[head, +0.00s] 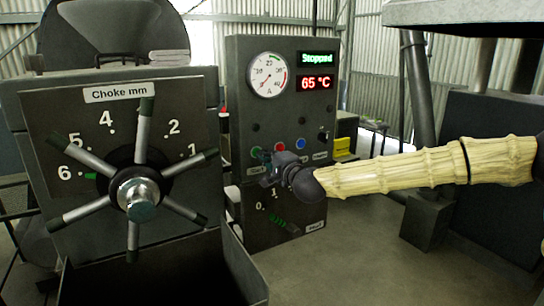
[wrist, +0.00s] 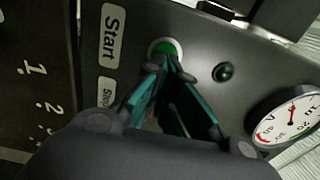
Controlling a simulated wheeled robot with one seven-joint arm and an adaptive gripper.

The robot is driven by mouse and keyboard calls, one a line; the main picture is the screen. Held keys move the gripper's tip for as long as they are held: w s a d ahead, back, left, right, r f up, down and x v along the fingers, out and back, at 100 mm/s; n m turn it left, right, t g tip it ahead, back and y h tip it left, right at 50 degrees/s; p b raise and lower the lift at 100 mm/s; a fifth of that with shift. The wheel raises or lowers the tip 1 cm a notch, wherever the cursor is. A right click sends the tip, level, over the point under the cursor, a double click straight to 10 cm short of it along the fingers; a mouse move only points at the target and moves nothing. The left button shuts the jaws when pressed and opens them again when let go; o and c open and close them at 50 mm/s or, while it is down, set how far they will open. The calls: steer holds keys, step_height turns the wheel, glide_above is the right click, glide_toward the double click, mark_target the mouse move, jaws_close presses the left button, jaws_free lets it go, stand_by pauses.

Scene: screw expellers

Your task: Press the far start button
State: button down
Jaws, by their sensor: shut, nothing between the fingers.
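The green start button (head: 256,151) sits at the left end of a button row on the dark control panel (head: 240,95). In the wrist view the green button (wrist: 165,46) is partly covered by my fingertips, beside a white "Start" label (wrist: 113,36). My gripper (head: 266,160) reaches in from the right, just in front of the panel. In the wrist view my gripper (wrist: 166,66) is shut and empty, its tips over the lower part of the button. I cannot tell whether they touch it. The panel display (head: 317,58) reads "Stopped".
A red button (head: 279,146) and a blue button (head: 301,143) sit right of the green one. A round gauge (head: 268,75) is above. A spoked choke handwheel (head: 138,192) stands out at the left. A rotary switch (head: 284,222) is below my gripper.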

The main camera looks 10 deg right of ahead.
steer(key=shift+w+a, duration=0.15)
steer(key=shift+w, duration=0.1)
steer(key=shift+w+a+r+b, duration=0.15)
steer(key=shift+w+r+b, duration=0.15)
steer(key=shift+w+b, duration=0.45)
steer(key=shift+s, duration=0.15)
steer(key=shift+s, duration=0.1)
steer(key=b+v, duration=0.4)
steer(key=v, duration=1)
steer(key=shift+f, duration=0.25)
